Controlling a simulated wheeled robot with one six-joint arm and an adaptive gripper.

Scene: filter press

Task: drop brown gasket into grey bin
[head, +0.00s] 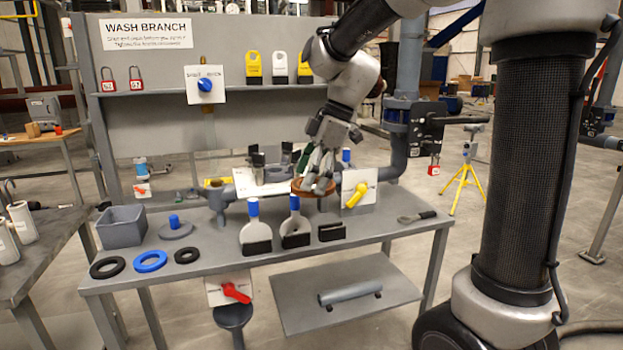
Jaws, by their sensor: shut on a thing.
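The brown gasket (299,187) is a ring at the middle of the bench, in my gripper. My gripper (318,186) points down and is shut on the gasket, partly covering it. The gasket is close to the pipework behind the bench front; whether it touches anything there I cannot tell. The grey bin (123,228) is an open box at the left end of the bench, well to the left of my gripper. Its inside is only partly visible.
Black and blue rings (150,261) lie at the front left. A blue-knobbed disc (175,229) sits beside the bin.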

